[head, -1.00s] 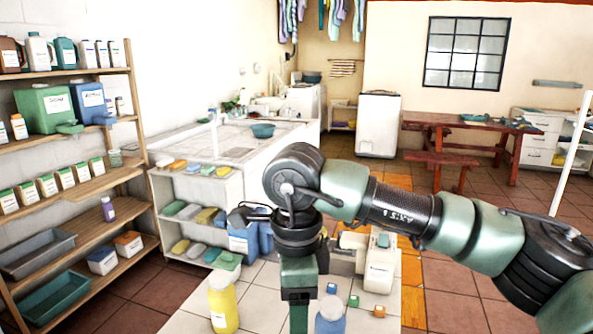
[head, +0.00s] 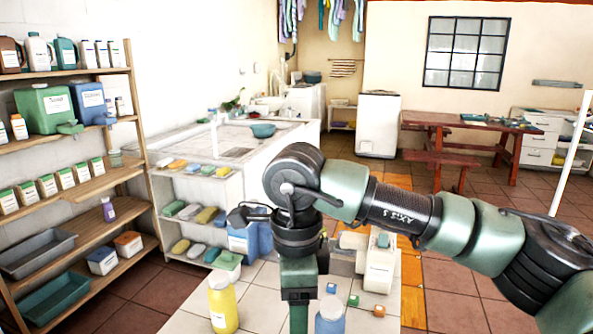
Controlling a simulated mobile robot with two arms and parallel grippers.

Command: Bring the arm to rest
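My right arm comes in from the right edge, crosses the lower middle of the head view and bends down at a black joint. Its lower end, with my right gripper (head: 298,314), points straight down over the tiled counter (head: 260,287) and reaches the bottom edge. I cannot make out its fingers or whether they hold anything. My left arm and gripper are not in view.
A yellow bottle (head: 223,305) stands left of the arm's end and a blue bottle (head: 330,318) close on its right. A wooden shelf (head: 85,235) stands at left.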

